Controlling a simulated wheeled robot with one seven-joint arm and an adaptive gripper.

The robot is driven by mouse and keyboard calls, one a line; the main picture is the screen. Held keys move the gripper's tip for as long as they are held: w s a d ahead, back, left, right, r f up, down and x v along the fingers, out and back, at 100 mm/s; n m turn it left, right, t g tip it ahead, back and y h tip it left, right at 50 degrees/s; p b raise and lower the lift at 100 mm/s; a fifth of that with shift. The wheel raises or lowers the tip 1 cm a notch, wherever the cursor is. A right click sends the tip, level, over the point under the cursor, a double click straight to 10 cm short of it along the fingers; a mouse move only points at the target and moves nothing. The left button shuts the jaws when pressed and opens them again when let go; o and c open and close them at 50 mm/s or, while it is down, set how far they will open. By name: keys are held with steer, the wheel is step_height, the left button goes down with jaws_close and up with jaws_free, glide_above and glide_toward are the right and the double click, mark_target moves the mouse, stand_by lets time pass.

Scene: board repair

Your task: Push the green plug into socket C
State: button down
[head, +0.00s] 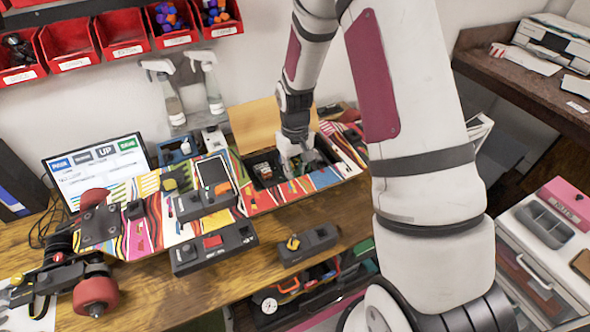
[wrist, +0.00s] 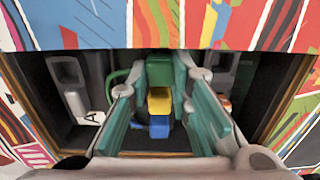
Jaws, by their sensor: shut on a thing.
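My gripper (head: 297,160) reaches down into the open dark compartment (head: 266,182) in the patterned skateboard deck. In the wrist view, my gripper (wrist: 160,74) has teal finger pads closed around a green block (wrist: 160,72), which appears to be the green plug. A yellow block (wrist: 159,100) and a blue block (wrist: 159,127) lie in line with it between the fingers. A white part marked A (wrist: 95,117) shows at the left of the compartment. I cannot make out a socket marked C, nor whether the green plug is seated; its far end is hidden.
A raised wooden lid (head: 258,125) stands behind the opening.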

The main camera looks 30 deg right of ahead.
steer(key=shift+f, duration=0.35)
stand_by(0.3)
steer(key=c, duration=1.1)
jaws_free()
steer(key=shift+r, duration=0.15)
steer(key=shift+r, duration=0.35)
steer(key=shift+r+p, duration=0.6)
steer(key=shift+r, duration=0.55)
steer(key=shift+r+p, duration=1.15)
steer(key=shift+r, duration=1.75)
